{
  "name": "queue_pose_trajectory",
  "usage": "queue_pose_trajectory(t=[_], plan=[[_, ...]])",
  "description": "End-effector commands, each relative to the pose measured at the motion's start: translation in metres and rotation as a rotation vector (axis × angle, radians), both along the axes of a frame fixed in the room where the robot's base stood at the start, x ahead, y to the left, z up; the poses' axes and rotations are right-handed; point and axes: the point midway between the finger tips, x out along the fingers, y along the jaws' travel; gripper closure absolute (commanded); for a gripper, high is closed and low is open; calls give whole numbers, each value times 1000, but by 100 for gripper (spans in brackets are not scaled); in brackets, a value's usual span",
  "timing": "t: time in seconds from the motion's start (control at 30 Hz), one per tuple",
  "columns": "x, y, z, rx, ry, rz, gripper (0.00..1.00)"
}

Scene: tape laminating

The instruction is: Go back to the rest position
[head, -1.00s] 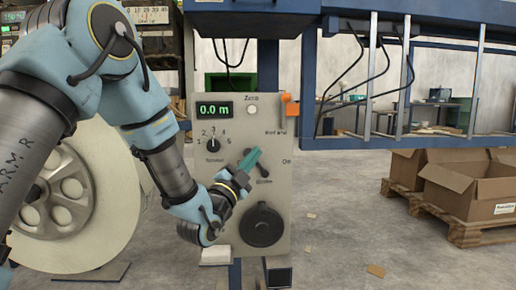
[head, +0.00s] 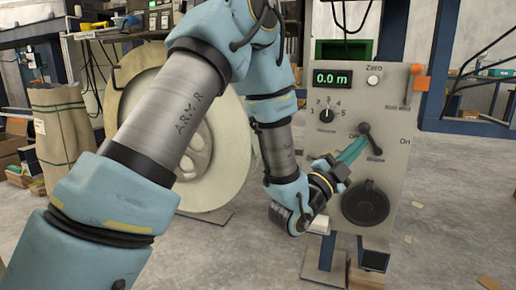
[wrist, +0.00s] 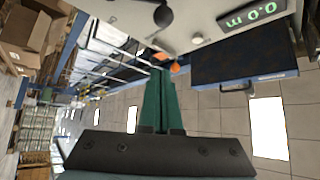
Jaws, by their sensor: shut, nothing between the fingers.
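My gripper (head: 356,146) is shut and empty, its teal fingers pointing up and right in front of the grey control panel (head: 395,100). In the head view the fingertips overlap the brake lever (head: 371,142). In the wrist view the closed fingertips (wrist: 160,72) sit apart from the black lever knob (wrist: 163,16). The panel display (head: 333,78) reads 0.0 m. A selector knob (head: 327,114), a zero button (head: 373,81) and a round black dial (head: 365,204) are on the panel. My arm crosses the head view from lower left, bent at the elbow.
A large pale roll (head: 215,150) stands behind my arm, close to it. A paper sack (head: 62,135) stands at the left. An orange piece (head: 420,78) sticks out at the panel's right edge. Cardboard boxes (wrist: 30,35) show in the wrist view. The floor at lower right is mostly clear.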

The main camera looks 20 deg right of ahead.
Motion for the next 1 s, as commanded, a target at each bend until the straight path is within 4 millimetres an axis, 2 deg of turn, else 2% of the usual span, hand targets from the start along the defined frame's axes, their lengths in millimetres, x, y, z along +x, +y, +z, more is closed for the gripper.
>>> queue_pose_trajectory(t=[0.07,0.17,0.27,0.37,0.47,0.5,0.57,0.67,0.7,0.83,0.9,1.0], plan=[[1,0,0,3,2,2,100],[15,4,1,42,29,20,100],[46,15,-1,138,108,67,100],[91,42,-10,274,252,153,100],[134,86,-23,395,440,267,100],[148,107,-29,435,523,318,100],[166,141,-36,485,653,395,100],[184,205,-48,543,882,538,100],[187,232,-52,556,980,597,100],[178,318,-60,561,1305,792,100],[163,359,-62,541,1474,890,100],[137,404,-62,500,1684,1007,100]])
